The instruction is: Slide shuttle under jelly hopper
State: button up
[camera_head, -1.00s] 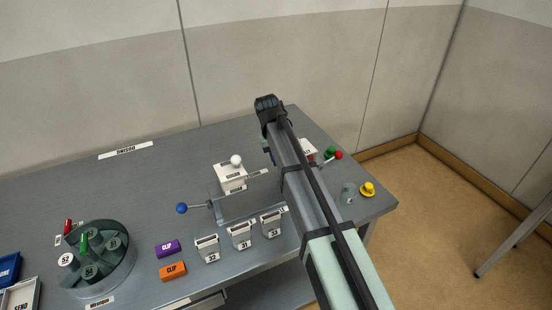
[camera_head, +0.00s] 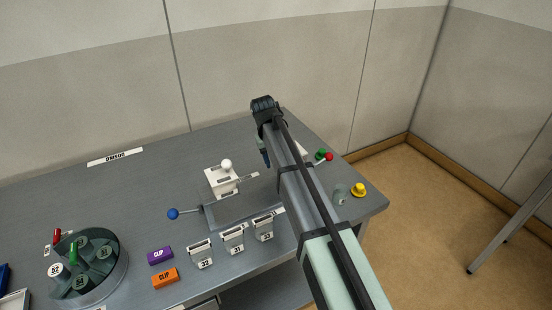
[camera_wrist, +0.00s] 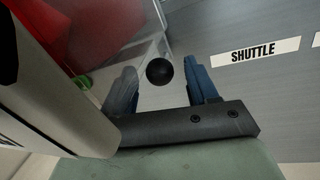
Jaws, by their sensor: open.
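In the wrist view my gripper (camera_wrist: 159,68) is open, its two blue fingers apart. A round black knob (camera_wrist: 159,73) shows between the fingers; I cannot tell whether either finger touches it. A white SHUTTLE label (camera_wrist: 255,51) lies on the grey surface to the right of the knob. A clear-walled piece with a red mass (camera_wrist: 22,48) fills the upper left; I cannot tell if it is the jelly hopper. In the head view my gripper (camera_head: 265,156) hangs over the table's back right part, and my arm hides the shuttle.
A white box with a white ball (camera_head: 226,165) stands left of my gripper. A blue-knobbed lever (camera_head: 173,214), several numbered bins (camera_head: 233,240) and a round carousel (camera_head: 122,268) stand further left and nearer. Red and green knobs (camera_head: 325,155) and a yellow piece (camera_head: 359,190) are to the right.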

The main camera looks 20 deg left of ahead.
notch_tip(320, 180, up, 13)
jog(key=s+a, duration=0.1)
jog(key=a, duration=0.1)
jog(key=shift+s+r, duration=0.2)
jog(key=shift+s, duration=0.05)
dwell(0.5)
